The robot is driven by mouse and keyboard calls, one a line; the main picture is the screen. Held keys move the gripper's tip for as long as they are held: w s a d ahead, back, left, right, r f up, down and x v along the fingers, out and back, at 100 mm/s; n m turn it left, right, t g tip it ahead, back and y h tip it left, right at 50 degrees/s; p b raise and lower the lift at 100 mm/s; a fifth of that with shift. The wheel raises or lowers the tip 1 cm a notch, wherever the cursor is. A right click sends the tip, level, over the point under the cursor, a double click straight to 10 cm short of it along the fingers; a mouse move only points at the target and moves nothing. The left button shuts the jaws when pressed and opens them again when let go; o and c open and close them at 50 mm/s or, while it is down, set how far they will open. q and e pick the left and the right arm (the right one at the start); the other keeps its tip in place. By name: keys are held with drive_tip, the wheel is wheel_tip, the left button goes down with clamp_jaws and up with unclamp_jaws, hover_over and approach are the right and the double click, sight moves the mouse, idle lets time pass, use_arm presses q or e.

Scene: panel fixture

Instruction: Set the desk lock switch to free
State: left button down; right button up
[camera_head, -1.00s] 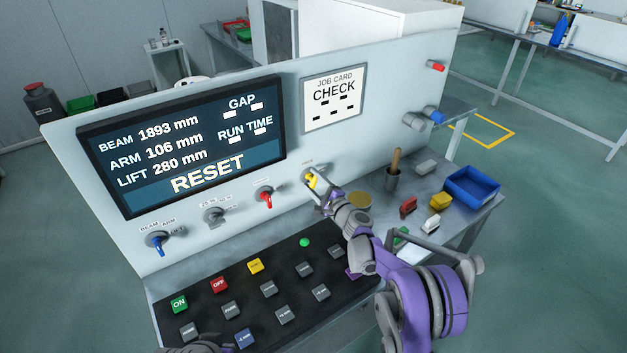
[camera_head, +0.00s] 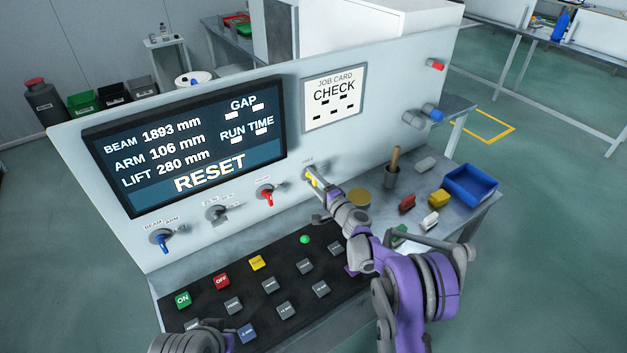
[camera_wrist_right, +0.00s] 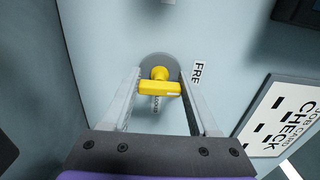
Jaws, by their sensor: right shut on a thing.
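The yellow switch (camera_head: 312,181) is on the upright panel, right of the red switch. My right gripper (camera_head: 314,186) is at it, and its fingers hide part of the handle. In the right wrist view the yellow handle (camera_wrist_right: 160,89) lies crosswise between the two fingers of my right gripper (camera_wrist_right: 160,92), which is shut on it. A partly cut-off label reading "FRE" (camera_wrist_right: 198,74) is right of the knob there. Another label below the handle is mostly hidden. Only a grey part of my left arm shows at the bottom edge; its gripper is out of view.
Red (camera_head: 266,194), grey (camera_head: 216,213) and blue (camera_head: 163,241) switches line the panel. A black button board (camera_head: 325,262) lies below. A cup (camera_head: 391,177), loose blocks and a blue bin (camera_head: 471,184) stand on the desk to the right.

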drive_tip(key=o, duration=1.4)
drive_tip(key=shift+c, duration=0.2)
use_arm(q)
drive_tip(key=shift+s+f+b, duration=0.25)
drive_tip(key=shift+f+b, duration=0.2)
drive_tip(key=shift+f, duration=0.2)
drive_tip(key=shift+s+f+b, duration=0.2)
drive_tip(key=shift+f+b, duration=0.25)
drive_tip(key=shift+f, duration=0.15)
use_arm(e)
drive_tip(key=v, duration=1.1)
drive_tip(key=shift+w, duration=0.1)
